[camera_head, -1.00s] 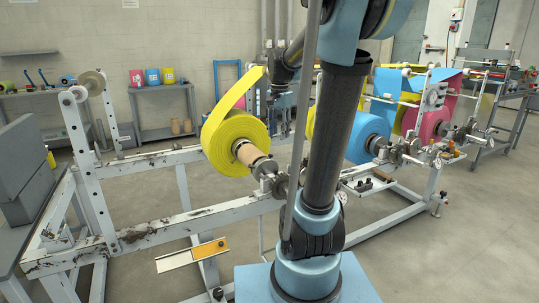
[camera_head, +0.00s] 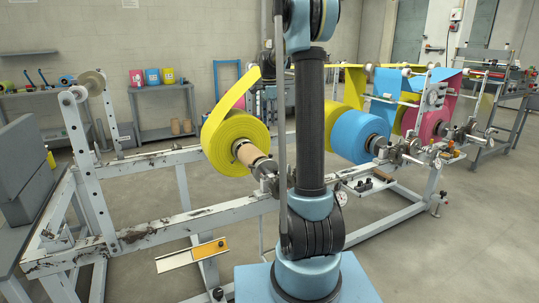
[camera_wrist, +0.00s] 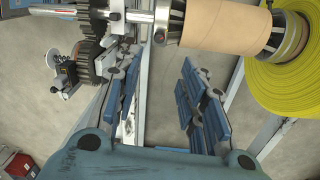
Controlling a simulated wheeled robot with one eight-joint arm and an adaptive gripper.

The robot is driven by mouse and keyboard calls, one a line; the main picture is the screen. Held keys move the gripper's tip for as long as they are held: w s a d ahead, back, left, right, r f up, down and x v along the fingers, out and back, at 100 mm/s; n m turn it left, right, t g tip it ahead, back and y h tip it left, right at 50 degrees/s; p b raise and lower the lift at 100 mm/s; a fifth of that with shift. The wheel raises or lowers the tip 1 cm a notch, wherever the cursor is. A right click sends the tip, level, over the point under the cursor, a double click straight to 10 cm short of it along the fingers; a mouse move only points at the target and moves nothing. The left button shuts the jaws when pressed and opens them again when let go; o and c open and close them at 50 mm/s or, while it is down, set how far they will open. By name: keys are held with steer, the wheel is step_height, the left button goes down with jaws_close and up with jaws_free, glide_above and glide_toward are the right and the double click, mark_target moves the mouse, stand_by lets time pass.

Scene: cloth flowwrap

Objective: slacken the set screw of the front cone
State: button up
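My gripper (camera_wrist: 160,95) is open and empty in the wrist view, its two blue-padded fingers spread apart below the shaft. The finned front cone (camera_wrist: 177,22) sits in the end of the brown cardboard core (camera_wrist: 217,24), with a grey collar (camera_wrist: 160,22) beside it on the steel shaft. A small dark spot shows on the collar's side; I cannot tell whether it is the set screw. The fingers are apart from the cone. In the head view the core (camera_head: 248,153) sticks out of the yellow roll (camera_head: 228,142); my arm hides the gripper there.
A toothed gear (camera_wrist: 90,62) stands on the shaft left of the cone. White frame rails (camera_head: 190,216) run below the roll. A blue roll (camera_head: 358,136) and a pink roll (camera_head: 432,122) hang further right. A yellow-and-white strip (camera_head: 192,254) lies low at the frame.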

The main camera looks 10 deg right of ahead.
mark_target(270, 156)
steer(key=f, duration=1.6)
steer(key=shift+s+d+f, duration=0.1)
steer(key=shift+s, duration=0.3)
steer(key=shift+c, duration=0.4)
jaws_close()
